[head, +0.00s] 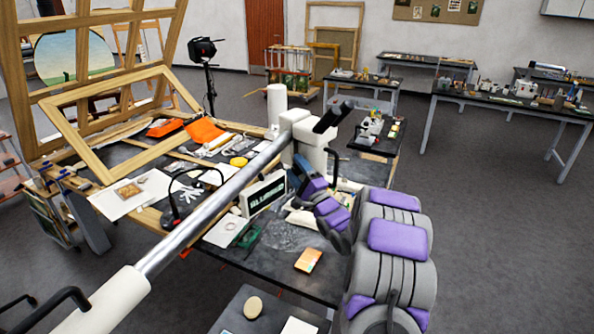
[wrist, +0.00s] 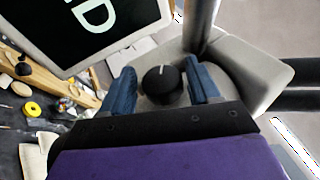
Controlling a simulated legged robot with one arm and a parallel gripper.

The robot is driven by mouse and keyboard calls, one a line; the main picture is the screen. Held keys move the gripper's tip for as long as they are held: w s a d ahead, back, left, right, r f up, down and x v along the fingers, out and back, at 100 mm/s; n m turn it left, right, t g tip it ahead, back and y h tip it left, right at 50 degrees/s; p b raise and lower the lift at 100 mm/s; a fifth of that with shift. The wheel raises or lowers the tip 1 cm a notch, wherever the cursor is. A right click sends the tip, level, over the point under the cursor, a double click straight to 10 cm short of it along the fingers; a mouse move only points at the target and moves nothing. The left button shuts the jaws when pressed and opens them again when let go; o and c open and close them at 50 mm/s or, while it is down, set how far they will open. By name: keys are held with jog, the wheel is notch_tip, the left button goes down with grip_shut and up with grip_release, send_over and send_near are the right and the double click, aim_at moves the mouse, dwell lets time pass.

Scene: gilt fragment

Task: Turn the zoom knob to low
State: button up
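The zoom knob (wrist: 162,86) is black and round with a white pointer line on its top. It sits on the pale body of the microscope (wrist: 238,70). My gripper (wrist: 163,86) is open, with one blue finger on each side of the knob. A narrow gap shows at the left finger; the right finger is very close, and I cannot tell if it touches. In the head view the microscope head (head: 312,150) hangs on a long silver boom over the table. My gripper (head: 304,168) is just below and beside it there; the knob is hidden.
A white-framed black display with letters (head: 264,193) stands close left of my gripper. The dark work table (head: 285,262) carries papers, tools and an orange cloth (head: 205,131). A wooden frame (head: 115,120) leans at the left. Open floor (head: 490,220) lies to the right.

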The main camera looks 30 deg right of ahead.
jog(key=c, duration=0.8)
jog(key=shift+f, duration=0.15)
jog(key=shift+c, duration=0.2)
jog(key=shift+a+n+g+y+p, duration=0.1)
jog(key=shift+n+g+y+p, duration=0.3)
jog(key=shift+g+p, duration=1.25)
jog(key=g+p, duration=0.1)
jog(key=p, duration=0.5)
jog(key=shift+n, duration=0.3)
jog(key=shift+s+f+g+p, duration=0.1)
jog(key=shift+g+p, duration=0.95)
jog(key=shift+p, duration=1.3)
